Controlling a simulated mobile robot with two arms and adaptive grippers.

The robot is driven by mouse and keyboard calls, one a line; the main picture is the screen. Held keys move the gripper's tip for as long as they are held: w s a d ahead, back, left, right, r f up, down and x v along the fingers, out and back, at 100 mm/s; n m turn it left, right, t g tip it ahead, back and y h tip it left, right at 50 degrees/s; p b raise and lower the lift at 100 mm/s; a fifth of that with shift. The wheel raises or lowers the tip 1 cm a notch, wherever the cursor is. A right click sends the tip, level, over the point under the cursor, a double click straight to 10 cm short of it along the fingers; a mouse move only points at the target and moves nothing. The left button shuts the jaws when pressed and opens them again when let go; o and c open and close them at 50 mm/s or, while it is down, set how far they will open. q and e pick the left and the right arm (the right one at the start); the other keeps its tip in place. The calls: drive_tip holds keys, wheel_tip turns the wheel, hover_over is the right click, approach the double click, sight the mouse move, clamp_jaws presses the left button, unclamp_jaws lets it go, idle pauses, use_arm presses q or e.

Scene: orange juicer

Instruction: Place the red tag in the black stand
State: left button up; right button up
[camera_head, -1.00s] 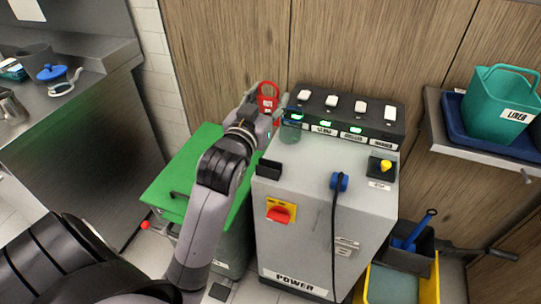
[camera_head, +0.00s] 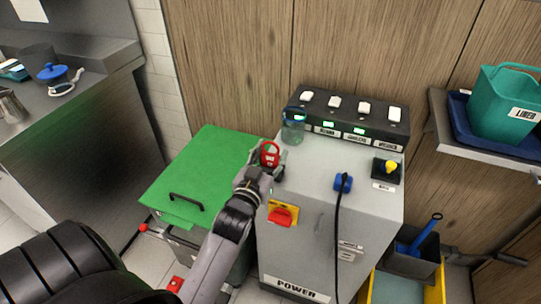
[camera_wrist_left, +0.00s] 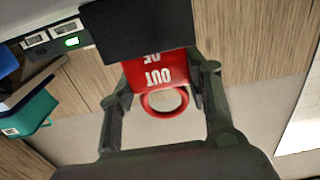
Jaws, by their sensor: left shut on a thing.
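The red tag (camera_head: 269,156) has a ring at its top and white lettering. My left gripper (camera_head: 268,165) is shut on it above the near-left top corner of the grey power cabinet (camera_head: 330,165). In the left wrist view the picture is turned over, and the tag (camera_wrist_left: 150,76) reads OUT OF between the fingers (camera_wrist_left: 163,90). The black stand (camera_wrist_left: 140,30) there covers the tag's lower part. I cannot tell whether the tag is in its slot or behind it. In the head view the gripper mostly hides the stand. My right gripper is not in view.
A black switch panel (camera_head: 350,117) and a greenish clear cup (camera_head: 292,131) are at the cabinet's back. A blue plug with a black cable (camera_head: 342,183) and a yellow knob (camera_head: 391,168) are to the right. A green-lidded bin (camera_head: 205,175) stands left.

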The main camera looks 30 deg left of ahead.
use_arm(q)
drive_tip(key=shift+f, duration=0.2)
drive_tip(key=o, duration=1)
drive_tip(key=shift+r, duration=0.1)
